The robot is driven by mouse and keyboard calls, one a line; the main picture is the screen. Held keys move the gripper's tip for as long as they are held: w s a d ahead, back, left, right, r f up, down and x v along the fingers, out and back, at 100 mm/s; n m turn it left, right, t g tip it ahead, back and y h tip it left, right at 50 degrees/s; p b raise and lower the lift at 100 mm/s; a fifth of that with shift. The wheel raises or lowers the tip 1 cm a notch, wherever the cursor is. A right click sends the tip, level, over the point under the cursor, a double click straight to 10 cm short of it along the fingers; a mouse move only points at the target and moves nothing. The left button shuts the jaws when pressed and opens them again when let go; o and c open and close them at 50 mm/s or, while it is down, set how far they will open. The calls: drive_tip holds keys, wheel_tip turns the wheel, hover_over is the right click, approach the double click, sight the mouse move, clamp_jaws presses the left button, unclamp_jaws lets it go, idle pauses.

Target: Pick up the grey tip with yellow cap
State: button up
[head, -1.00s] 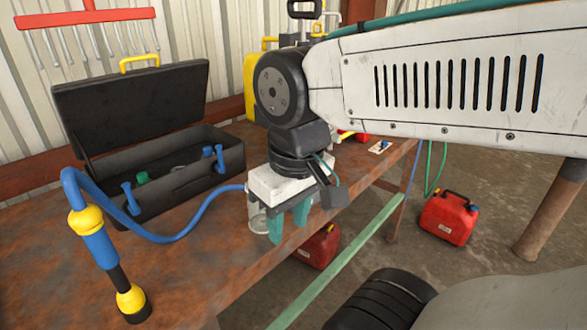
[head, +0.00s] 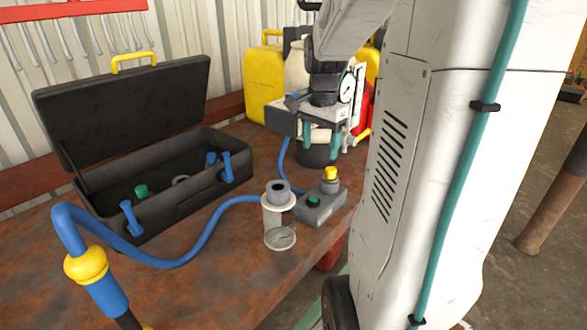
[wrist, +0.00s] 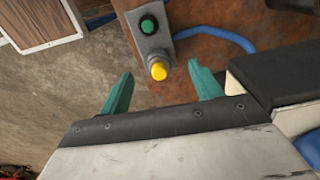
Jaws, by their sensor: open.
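The grey tip with yellow cap (head: 330,181) stands upright at one end of a small grey box (head: 322,210) with a green button, on the rusty table. In the wrist view, the yellow cap (wrist: 158,71) shows ahead, between the lines of the two fingers, with the grey part partly hidden under it. My gripper (head: 321,143) is above and behind the tip in the head view, apart from it. Its teal fingers, also in the wrist view (wrist: 160,84), are spread and empty.
An open black toolbox (head: 180,205) is at the left. A yellow can (head: 264,92) and a gauge (head: 347,88) stand behind my gripper.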

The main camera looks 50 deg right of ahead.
sight(331, 168)
drive_tip(key=d+m, duration=0.1)
drive_tip(key=d+f, duration=0.1)
drive_tip(key=d, duration=0.1)
drive_tip(key=d+f+m, duration=0.1)
drive_tip(key=d, duration=0.1)
drive_tip(key=shift+s+f+m, duration=0.25)
drive_tip(key=shift+m, duration=0.05)
drive_tip(key=f, duration=0.7)
drive_tip(key=shift+s+a+f, duration=0.1)
drive_tip(key=shift+s+a, duration=0.1)
drive_tip(key=shift+a, duration=0.1)
drive_tip(key=c, duration=1.2)
